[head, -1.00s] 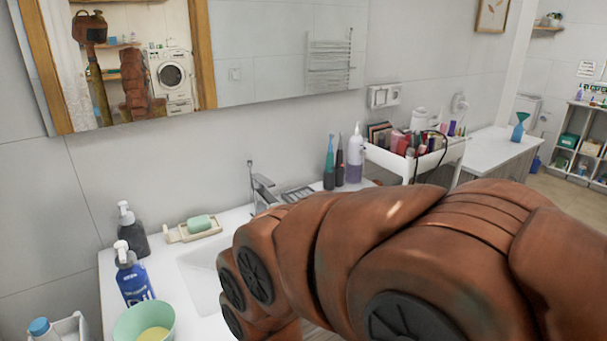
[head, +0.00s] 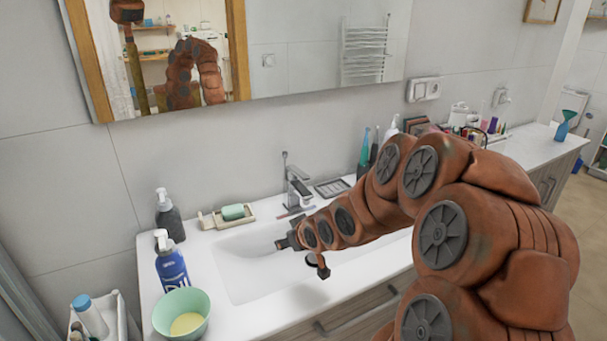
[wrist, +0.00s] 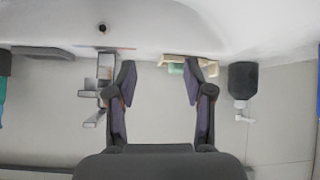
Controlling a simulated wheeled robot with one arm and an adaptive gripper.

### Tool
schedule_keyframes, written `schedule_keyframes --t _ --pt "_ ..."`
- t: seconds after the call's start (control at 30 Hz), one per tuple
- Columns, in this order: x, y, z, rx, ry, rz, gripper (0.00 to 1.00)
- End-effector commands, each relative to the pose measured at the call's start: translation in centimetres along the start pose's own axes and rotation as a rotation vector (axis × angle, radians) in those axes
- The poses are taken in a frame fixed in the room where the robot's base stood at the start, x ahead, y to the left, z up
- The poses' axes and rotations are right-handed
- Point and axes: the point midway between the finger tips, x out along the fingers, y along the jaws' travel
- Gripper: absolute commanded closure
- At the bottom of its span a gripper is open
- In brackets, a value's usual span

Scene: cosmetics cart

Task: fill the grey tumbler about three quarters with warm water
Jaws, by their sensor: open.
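My gripper (head: 287,242) is over the white sink basin (head: 240,280), in front of the chrome tap (head: 296,188). In the wrist view my gripper (wrist: 160,82) is open, with nothing between its fingers. The tap (wrist: 106,70) shows upside down there, close beside the left finger in that picture. I see no water stream at the tap. I cannot make out a grey tumbler in either view; my arm hides part of the counter and the cart.
Left of the basin stand a soap dish (head: 226,216), a dark pump bottle (head: 168,218), a blue pump bottle (head: 171,262) and a green bowl (head: 181,312). Behind my arm are a dark soap grid (head: 332,187) and a teal bottle (head: 364,152). A mirror (head: 300,40) hangs above.

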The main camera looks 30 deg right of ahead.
Motion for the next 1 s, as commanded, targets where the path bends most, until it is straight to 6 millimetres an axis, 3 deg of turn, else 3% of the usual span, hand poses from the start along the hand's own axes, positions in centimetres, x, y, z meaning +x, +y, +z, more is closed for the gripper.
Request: schedule_keyframes --t 0.2,0.5,0.73,1.0 --pt "1.8 5.1 -4.4 0.046 0.294 0.016 0.48" --pt "0.2 11.1 -8.2 0.104 0.641 0.070 0.48" --pt "-0.8 12.6 -9.1 0.119 0.732 0.090 0.48" --pt "0.7 12.8 -10.7 0.116 0.736 0.091 0.48"
